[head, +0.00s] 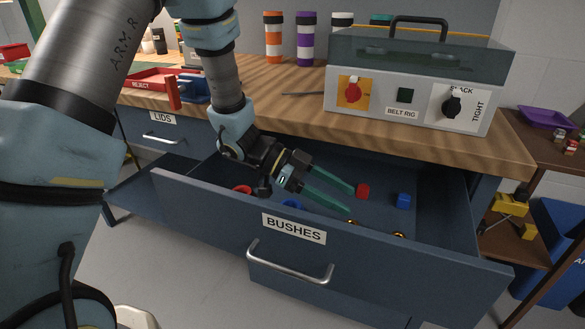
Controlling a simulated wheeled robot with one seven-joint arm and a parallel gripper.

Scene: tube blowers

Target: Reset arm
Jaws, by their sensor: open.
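My gripper (353,199) is open, with its two long green fingers apart and nothing between them that I can see. It is low over the open drawer labelled BUSHES (205,194), pointing right. A red block (362,191) is just beyond the fingertips, and a blue block (403,200) lies farther right in the drawer. A red ring (242,189) and a blue ring (292,204) lie near my wrist. Gold-coloured pieces (399,235) are partly hidden behind the drawer front. I cannot tell whether the fingers touch anything.
The wooden bench top (290,108) overhangs the drawer. On it stand the belt rig (410,92), several coloured tubes (306,40) and a red REJECT tray (150,79). The LIDS drawer (160,135) is at left. A brown shelf cart (540,150) stands at right.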

